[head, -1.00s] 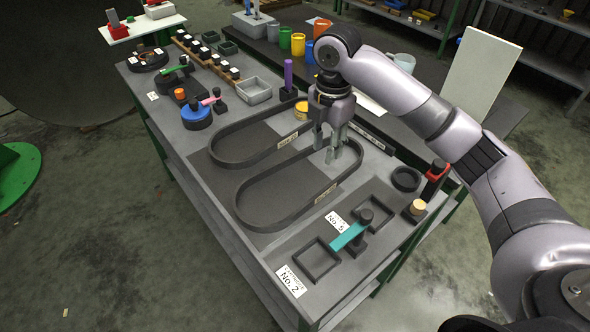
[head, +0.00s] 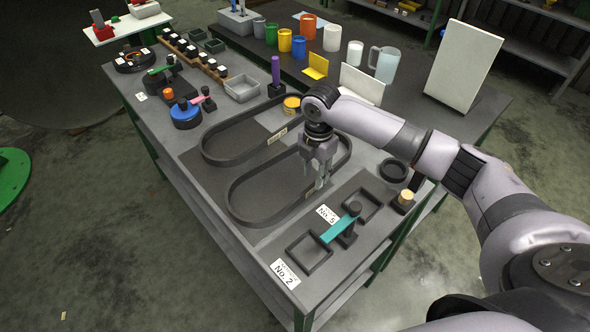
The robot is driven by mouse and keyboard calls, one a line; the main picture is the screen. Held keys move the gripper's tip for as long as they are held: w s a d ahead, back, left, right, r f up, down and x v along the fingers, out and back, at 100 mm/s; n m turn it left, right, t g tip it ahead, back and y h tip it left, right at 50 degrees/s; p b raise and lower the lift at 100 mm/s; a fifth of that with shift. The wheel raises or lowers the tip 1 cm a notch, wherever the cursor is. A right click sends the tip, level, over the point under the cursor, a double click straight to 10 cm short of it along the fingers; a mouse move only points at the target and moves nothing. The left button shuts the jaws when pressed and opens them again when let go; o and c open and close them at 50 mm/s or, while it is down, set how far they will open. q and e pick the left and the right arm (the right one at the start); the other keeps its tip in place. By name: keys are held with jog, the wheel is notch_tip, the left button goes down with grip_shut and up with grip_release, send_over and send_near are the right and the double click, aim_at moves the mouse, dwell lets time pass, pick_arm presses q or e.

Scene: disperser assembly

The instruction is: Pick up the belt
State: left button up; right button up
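Two long dark oval belt loops lie on the grey table: a farther belt (head: 207,148) and a nearer belt (head: 233,203). Each has a small pale label on its side facing me. My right gripper (head: 318,182) points down over the near long side of the nearer belt, close to its label, which it partly covers. Its two fingers look apart, with nothing visibly held. I cannot tell whether the fingertips touch the belt wall. My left gripper is not in view.
A teal-handled part (head: 341,229), square dark trays (head: 309,253) and a dark ring (head: 394,170) lie near the right end. A purple post (head: 275,71) and a grey bin (head: 241,88) stand behind the belts. Coloured cups (head: 284,40) and a glass jug (head: 387,64) stand on the back table.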

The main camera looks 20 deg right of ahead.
jog(key=shift+w+d+f+p, duration=0.1)
jog(key=shift+f+p, duration=0.25)
jog(key=shift+f, duration=1.6)
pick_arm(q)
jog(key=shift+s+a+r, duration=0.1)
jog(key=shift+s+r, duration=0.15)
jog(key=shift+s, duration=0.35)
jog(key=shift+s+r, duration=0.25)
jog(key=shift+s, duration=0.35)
pick_arm(e)
jog(key=shift+c, duration=0.3)
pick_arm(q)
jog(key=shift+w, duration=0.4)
pick_arm(e)
grip_shut()
